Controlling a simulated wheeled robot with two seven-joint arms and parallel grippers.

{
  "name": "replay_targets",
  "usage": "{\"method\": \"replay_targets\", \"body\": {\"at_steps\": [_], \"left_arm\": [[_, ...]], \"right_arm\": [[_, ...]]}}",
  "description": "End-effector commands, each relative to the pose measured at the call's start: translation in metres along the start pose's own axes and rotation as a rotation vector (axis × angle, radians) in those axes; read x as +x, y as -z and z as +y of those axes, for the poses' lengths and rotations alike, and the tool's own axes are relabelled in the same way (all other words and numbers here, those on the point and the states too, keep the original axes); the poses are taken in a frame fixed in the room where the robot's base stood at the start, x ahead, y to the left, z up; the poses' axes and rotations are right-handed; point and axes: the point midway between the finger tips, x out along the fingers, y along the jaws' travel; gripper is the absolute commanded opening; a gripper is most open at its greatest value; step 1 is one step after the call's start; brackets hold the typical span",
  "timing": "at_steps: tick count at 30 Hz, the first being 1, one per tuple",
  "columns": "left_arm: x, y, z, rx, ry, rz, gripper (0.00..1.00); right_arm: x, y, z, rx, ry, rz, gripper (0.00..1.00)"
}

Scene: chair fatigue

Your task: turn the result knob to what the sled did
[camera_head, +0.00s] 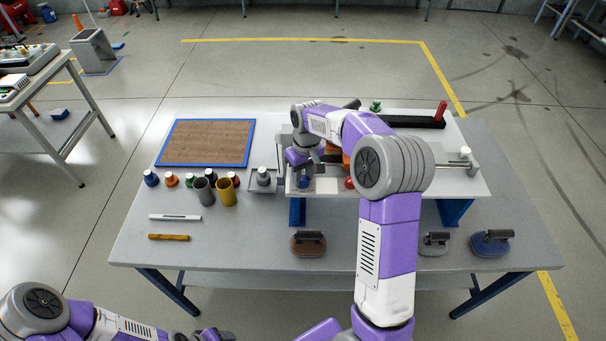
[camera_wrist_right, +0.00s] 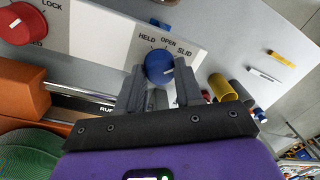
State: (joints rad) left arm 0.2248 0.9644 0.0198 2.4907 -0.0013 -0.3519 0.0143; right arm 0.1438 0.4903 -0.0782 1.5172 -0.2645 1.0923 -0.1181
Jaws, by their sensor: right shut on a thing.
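The blue result knob (camera_wrist_right: 160,67) is on a white panel (camera_wrist_right: 115,45) labelled HELD, OPEN and SLID. Its white mark points to the right in the wrist view, on the SLID side; the exact setting is hard to tell. My right gripper (camera_wrist_right: 160,88) is shut on the knob, with one finger on each side. In the head view the knob (camera_head: 304,182) shows under my right gripper (camera_head: 304,172). An orange block (camera_wrist_right: 25,98), perhaps the sled, sits by a metal rail; my arm hides most of it in the head view. My left gripper (camera_head: 208,335) is at the bottom edge, partly cut off.
A red knob (camera_wrist_right: 22,22) marked LOCK is on the same panel. Grey (camera_head: 205,192) and yellow (camera_head: 227,193) cups and several small weights stand left of the rig. A blue-rimmed board (camera_head: 206,121) lies behind them. Handled pads (camera_head: 309,244) lie along the front.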

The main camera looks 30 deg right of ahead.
Motion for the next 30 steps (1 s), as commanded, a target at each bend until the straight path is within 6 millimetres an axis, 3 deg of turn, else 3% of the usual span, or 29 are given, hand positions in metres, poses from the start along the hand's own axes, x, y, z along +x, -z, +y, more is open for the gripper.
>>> {"method": "replay_targets", "body": {"at_steps": [1,2,7,17,30], "left_arm": [[0.000,0.000,0.000,0.000,0.000,0.000,0.61],[0.000,0.000,0.000,0.000,0.000,0.000,0.61],[0.000,0.000,0.000,0.000,0.000,0.000,0.61],[0.000,0.000,0.000,0.000,0.000,0.000,0.61],[-0.003,0.000,0.001,0.000,0.000,0.000,0.61]], "right_arm": [[-0.001,0.000,0.000,0.002,0.001,0.001,0.05],[-0.001,0.000,0.000,0.002,0.001,0.001,0.37],[0.000,0.000,0.000,0.001,0.001,0.001,0.61],[-0.005,0.001,0.000,0.000,0.000,0.002,0.61],[-0.069,0.001,0.000,-0.001,0.000,0.002,0.61]]}}
